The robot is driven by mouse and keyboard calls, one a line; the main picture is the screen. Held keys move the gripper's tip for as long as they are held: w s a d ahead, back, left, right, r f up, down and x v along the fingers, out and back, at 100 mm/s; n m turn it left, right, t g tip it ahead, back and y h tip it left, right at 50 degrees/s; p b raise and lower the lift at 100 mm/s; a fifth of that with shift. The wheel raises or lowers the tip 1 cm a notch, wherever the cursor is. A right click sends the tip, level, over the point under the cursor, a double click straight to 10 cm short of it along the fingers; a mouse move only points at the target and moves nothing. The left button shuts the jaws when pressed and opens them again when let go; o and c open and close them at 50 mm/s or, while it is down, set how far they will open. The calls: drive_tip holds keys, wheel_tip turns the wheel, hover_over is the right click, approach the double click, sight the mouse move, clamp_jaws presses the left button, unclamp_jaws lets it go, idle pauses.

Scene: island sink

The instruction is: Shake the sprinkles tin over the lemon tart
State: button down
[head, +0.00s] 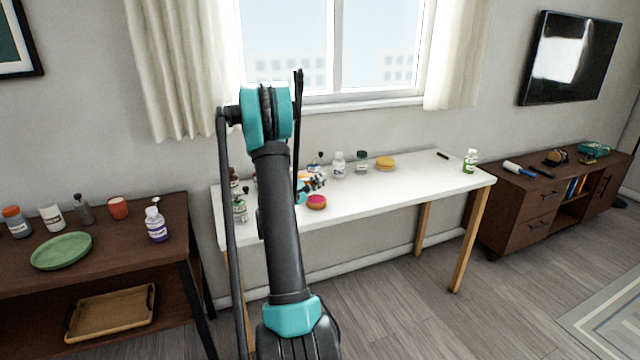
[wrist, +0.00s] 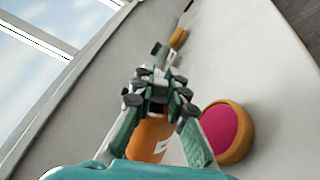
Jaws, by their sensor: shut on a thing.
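My gripper (wrist: 158,104) is shut on an orange container with a white label, which appears to be the sprinkles tin (wrist: 150,138). The tin is tilted in the wrist view and partly hidden by the fingers. In the head view, my gripper (head: 314,185) is small and partly behind my arm, above the white table. A round yellow-topped tart, likely the lemon tart (head: 385,163), lies toward the back of the table. It also shows in the wrist view (wrist: 178,38), beyond the fingertips. A pink-topped tart (head: 316,202) lies closer, beside my gripper (wrist: 228,132).
A white bottle (head: 339,165) and a dark-capped jar (head: 361,162) stand left of the yellow tart. More bottles (head: 240,210) crowd the table's left end. A green-labelled bottle (head: 470,161) stands at the right end. The table's middle right is mostly clear. A window is behind.

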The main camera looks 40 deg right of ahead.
drive_tip(key=n, duration=0.2)
drive_tip(key=r+n, duration=0.1)
drive_tip(key=n, duration=0.4)
drive_tip(key=shift+r+n, duration=0.3)
drive_tip(key=shift+r, duration=0.05)
drive_tip(key=n, duration=0.3)
drive_tip(key=r+n, duration=0.1)
drive_tip(key=n, duration=0.2)
drive_tip(key=shift+r, duration=0.2)
